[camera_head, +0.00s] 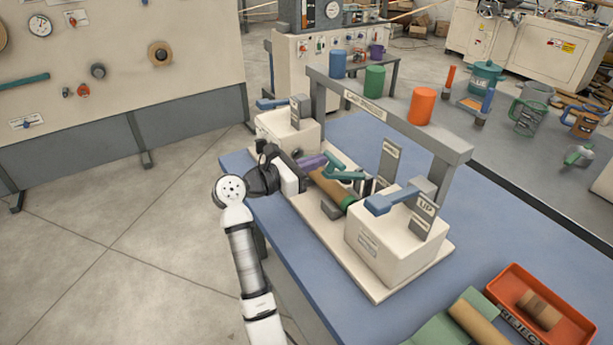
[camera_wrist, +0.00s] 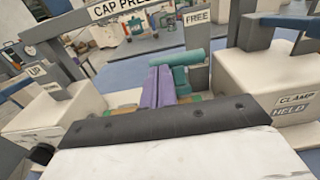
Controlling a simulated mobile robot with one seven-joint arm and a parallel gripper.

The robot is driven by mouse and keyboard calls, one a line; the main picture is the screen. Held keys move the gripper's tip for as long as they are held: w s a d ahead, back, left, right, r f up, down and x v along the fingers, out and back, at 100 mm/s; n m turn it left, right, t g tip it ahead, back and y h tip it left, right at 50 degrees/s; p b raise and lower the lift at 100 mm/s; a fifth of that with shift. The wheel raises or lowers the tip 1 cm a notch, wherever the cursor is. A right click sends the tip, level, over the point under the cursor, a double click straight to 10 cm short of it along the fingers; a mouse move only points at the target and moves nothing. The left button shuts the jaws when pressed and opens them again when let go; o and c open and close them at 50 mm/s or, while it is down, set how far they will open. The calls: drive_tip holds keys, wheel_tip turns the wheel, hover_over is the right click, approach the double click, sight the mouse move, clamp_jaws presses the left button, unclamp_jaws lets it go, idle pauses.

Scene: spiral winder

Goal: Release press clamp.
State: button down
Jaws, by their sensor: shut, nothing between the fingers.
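A press stands on the blue table, with a white block at each end. The right block (camera_head: 375,248) has a label that reads "CLAMP HELD" in the wrist view (camera_wrist: 292,104). A teal handle (camera_head: 345,173) sits between the blocks; in the wrist view the handle (camera_wrist: 180,58) is in front of a grey plate marked "FREE" (camera_wrist: 196,22). My gripper (camera_head: 322,157) is shut and empty. Its purple fingertips (camera_wrist: 160,70) are close to the handle's left side; I cannot tell whether they touch it. A tan roll with a green end (camera_head: 328,187) lies beside my gripper.
Blue levers sit on the left block (camera_head: 272,104) and right block (camera_head: 392,200), beside upright plates. A grey crossbar (camera_head: 385,108) spans overhead, carrying blue, green and orange cylinders. A red reject tray (camera_head: 515,275) is at front right. Bare blue table (camera_head: 520,220) lies right of the press.

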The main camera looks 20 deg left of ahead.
drive_tip(key=shift+g+y, duration=0.5)
drive_tip(key=shift+g, duration=0.1)
drive_tip(key=w+r, duration=0.1)
drive_tip(key=w+d+r, duration=0.1)
drive_tip(key=r, duration=0.1)
drive_tip(key=w+d+r, duration=0.1)
drive_tip(key=shift+d+r+p, duration=0.1)
drive_tip(key=shift+r+p, duration=0.1)
drive_tip(key=shift+p, duration=0.15)
drive_tip(key=g+y, duration=0.1)
approach(377, 117)
drive_tip(key=x, duration=0.4)
drive_tip(key=shift+x, duration=1.05)
drive_tip(key=shift+w, duration=0.1)
